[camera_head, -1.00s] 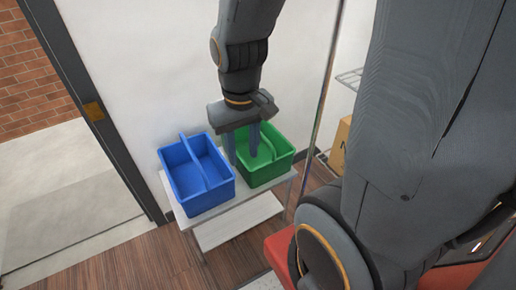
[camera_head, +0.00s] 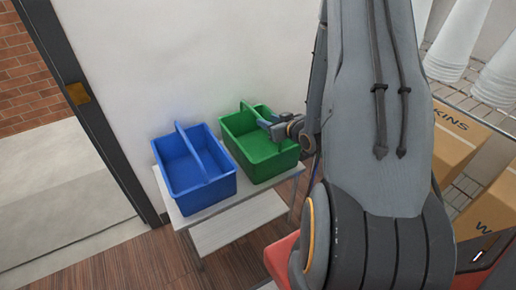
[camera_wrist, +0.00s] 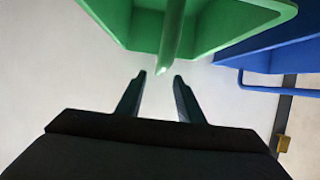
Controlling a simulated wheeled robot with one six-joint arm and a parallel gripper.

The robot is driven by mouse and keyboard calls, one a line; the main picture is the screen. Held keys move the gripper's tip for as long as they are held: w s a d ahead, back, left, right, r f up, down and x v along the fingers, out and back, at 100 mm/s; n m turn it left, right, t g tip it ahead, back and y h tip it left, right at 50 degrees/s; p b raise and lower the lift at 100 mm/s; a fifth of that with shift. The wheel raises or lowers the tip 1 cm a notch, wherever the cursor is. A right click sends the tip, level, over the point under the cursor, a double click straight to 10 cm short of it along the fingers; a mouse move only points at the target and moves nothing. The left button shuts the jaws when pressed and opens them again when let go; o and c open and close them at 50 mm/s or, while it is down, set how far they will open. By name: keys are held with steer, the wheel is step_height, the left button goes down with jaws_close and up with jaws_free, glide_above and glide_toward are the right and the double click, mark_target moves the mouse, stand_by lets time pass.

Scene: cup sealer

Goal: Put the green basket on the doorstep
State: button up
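The green basket (camera_head: 264,172) stands upright on a small white bench (camera_head: 238,218), right of the blue basket. It also shows in the wrist view (camera_wrist: 215,32), with its central handle (camera_wrist: 172,35) pointing toward my fingers. My gripper (camera_wrist: 160,77) is open and empty, its two fingers apart with the handle's near end just ahead of the gap. In the head view my gripper (camera_head: 268,126) comes in from the right over the green basket, close to its handle; contact cannot be told. The pale doorstep floor (camera_head: 60,190) lies through the doorway at left.
The blue basket (camera_head: 205,188) stands close on the left of the green one. A dark door frame (camera_head: 95,120) edges the doorway. Wire shelving with cardboard boxes (camera_head: 450,145) and white cups (camera_head: 460,40) is at right. The wall is behind the bench.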

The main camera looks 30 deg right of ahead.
mark_target(259, 116)
steer(key=shift+w+d+f+t, duration=0.2)
steer(key=shift+t, duration=0.1)
steer(key=x, duration=0.7)
steer(key=shift+w+a, duration=0.15)
steer(key=shift+c, duration=0.4)
jaws_close()
stand_by(0.8)
